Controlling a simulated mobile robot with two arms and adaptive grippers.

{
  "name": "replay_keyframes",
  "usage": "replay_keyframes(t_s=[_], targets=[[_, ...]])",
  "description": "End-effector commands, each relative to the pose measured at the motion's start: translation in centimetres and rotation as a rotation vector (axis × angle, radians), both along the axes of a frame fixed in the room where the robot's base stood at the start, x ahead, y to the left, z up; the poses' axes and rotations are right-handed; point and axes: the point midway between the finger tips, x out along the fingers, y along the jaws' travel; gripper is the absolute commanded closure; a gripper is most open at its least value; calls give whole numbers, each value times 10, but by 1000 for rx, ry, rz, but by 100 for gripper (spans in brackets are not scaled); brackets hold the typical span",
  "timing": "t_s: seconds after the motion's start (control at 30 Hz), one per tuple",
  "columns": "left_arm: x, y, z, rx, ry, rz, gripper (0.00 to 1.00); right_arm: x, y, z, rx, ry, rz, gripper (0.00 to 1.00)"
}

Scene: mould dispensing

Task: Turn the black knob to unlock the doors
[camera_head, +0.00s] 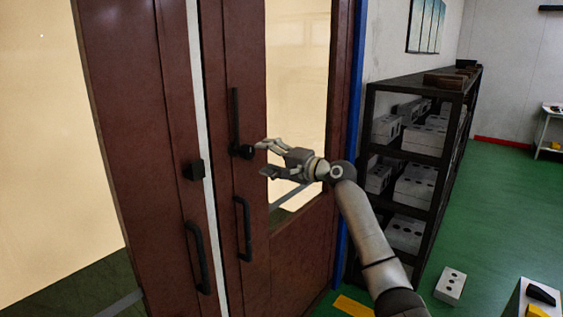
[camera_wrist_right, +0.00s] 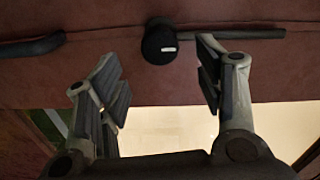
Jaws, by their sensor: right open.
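The black knob (camera_head: 245,151) sits on the right dark red door (camera_head: 229,50), at the lower end of a vertical black bar (camera_head: 235,110). In the right wrist view the knob (camera_wrist_right: 160,42) is round with a small white mark, near the gap between the fingertips. My right gripper (camera_head: 262,158) is open and empty, its fingers pointing at the knob from the right. The wrist view shows both fingers (camera_wrist_right: 162,75) spread, one each side of the knob's line; contact cannot be told. The left door (camera_head: 155,120) carries a black block (camera_head: 194,170). My left gripper is out of view.
Black handles stand below the knob on the right door (camera_head: 243,228) and on the left door (camera_head: 197,257). A black shelf (camera_head: 408,153) with grey blocks stands right of the doors.

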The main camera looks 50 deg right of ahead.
Motion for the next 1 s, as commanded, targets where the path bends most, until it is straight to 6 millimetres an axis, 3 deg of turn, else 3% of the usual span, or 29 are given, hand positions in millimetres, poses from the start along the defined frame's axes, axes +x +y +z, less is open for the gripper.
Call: replay_keyframes(t_s=[0.2,0.4,1.0], targets=[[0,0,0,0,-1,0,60,-31,-2,0,0,2,1,38],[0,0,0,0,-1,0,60,-46,-3,1,1,1,1,38],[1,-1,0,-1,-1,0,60,-49,-4,1,1,1,1,38]])
